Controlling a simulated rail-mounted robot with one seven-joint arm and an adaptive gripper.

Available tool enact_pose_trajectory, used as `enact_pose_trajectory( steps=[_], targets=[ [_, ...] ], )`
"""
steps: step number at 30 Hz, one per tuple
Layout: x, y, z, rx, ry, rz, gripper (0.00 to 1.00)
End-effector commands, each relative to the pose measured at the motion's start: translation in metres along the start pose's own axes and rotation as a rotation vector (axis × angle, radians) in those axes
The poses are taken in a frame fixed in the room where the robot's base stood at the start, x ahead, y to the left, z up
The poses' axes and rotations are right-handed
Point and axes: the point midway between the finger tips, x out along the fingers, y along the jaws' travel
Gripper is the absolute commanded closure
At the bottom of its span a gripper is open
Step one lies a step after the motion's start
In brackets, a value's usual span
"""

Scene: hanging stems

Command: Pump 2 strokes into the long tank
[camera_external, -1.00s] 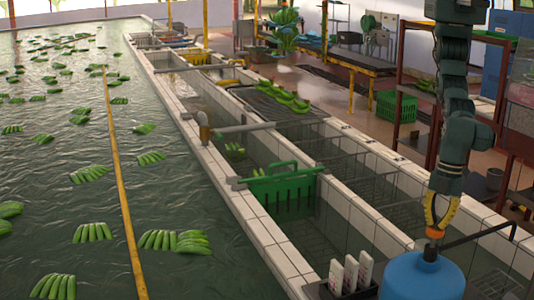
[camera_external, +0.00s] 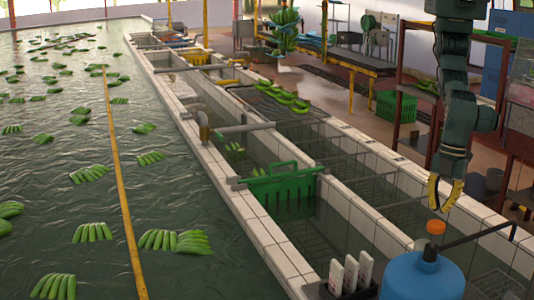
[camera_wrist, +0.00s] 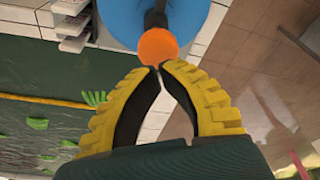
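A blue pump bottle (camera_external: 422,277) stands at the bottom right, with an orange knob (camera_external: 436,227) on top and a dark spout (camera_external: 480,236) reaching right. The spout's end appears over the right tiled wall. My gripper (camera_external: 440,209) hangs just above the knob, its yellow fingers bowed and pointing down. In the wrist view, the fingertips (camera_wrist: 158,68) nearly meet beside the orange knob (camera_wrist: 158,47), with nothing between them. A long tiled tank (camera_external: 350,222) runs away behind the bottle. A wide pool (camera_external: 90,205) with floating banana bunches lies left. I cannot tell which is the long tank.
A green crate-like divider (camera_external: 279,192) stands in the tiled channels. White labelled pieces in a dark holder (camera_external: 345,287) stand left of the bottle. Red shelving (camera_external: 410,80) is close behind my arm. The air left of my gripper is clear.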

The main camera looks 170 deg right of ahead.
Motion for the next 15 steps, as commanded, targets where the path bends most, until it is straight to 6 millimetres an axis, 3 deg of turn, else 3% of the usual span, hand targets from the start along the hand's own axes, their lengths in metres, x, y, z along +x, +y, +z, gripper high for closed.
enact_pose_trajectory(
  steps=[15],
  targets=[
    [0.013,0.000,0.003,0.000,0.000,0.000,1.00]
  ],
)
